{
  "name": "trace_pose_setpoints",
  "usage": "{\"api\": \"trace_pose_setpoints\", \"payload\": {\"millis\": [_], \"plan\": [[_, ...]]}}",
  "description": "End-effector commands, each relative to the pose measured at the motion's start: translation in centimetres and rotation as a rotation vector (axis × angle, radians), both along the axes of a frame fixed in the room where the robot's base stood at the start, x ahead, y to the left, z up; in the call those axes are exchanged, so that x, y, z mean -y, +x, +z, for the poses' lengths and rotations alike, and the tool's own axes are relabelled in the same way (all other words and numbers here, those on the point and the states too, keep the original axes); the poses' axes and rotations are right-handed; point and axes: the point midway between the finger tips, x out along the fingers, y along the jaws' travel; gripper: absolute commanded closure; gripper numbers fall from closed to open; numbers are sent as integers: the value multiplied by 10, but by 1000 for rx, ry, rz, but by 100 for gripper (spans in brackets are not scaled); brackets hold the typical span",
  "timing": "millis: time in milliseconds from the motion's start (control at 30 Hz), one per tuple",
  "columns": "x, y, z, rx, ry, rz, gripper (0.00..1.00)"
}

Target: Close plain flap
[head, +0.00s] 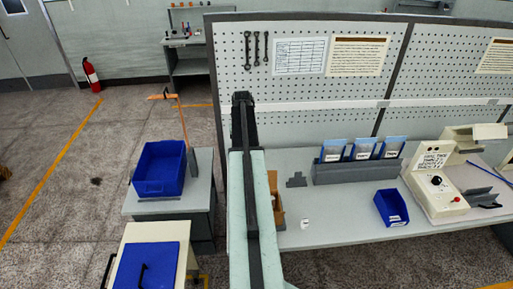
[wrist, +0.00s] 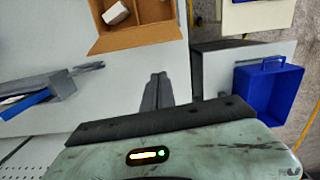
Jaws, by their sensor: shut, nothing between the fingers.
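A beige winding machine (head: 437,180) with a printed label, a black knob and a red button stands on the right of the bench. A plain beige flap-like plate (head: 489,131) sticks out at its upper right and looks raised; I cannot tell for certain that it is the plain flap. My gripper (wrist: 158,78) shows in the wrist view, its dark fingers together and empty over the pale bench top. It is far to the left of the machine and touches nothing I can see. In the head view my arm hides it.
An open cardboard box (wrist: 136,42) with a white piece inside lies just beyond my fingers. A blue bin (head: 159,169) stands on a side table at left. Blue-fronted holders (head: 362,150) and a small blue bin (head: 391,207) are on the bench. A pegboard (head: 300,75) rises behind.

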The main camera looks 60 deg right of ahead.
Motion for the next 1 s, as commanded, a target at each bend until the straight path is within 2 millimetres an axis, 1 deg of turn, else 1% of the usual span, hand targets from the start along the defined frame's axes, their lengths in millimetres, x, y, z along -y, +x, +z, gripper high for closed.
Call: {"api": "trace_pose_setpoints", "payload": {"millis": [33,100,200,367,467,567,933,967,1000], "plan": [[21,-15,15,0,1,-32,100],[34,-29,17,-1,3,-55,100],[39,-35,16,-1,3,-64,100],[38,-35,9,-2,2,-63,100],[37,-34,-2,-2,3,-62,100],[36,-34,-18,-2,3,-62,100],[33,-36,-96,-2,3,-61,100],[32,-36,-100,-2,3,-61,100],[21,-44,-79,-2,3,-61,100]]}}
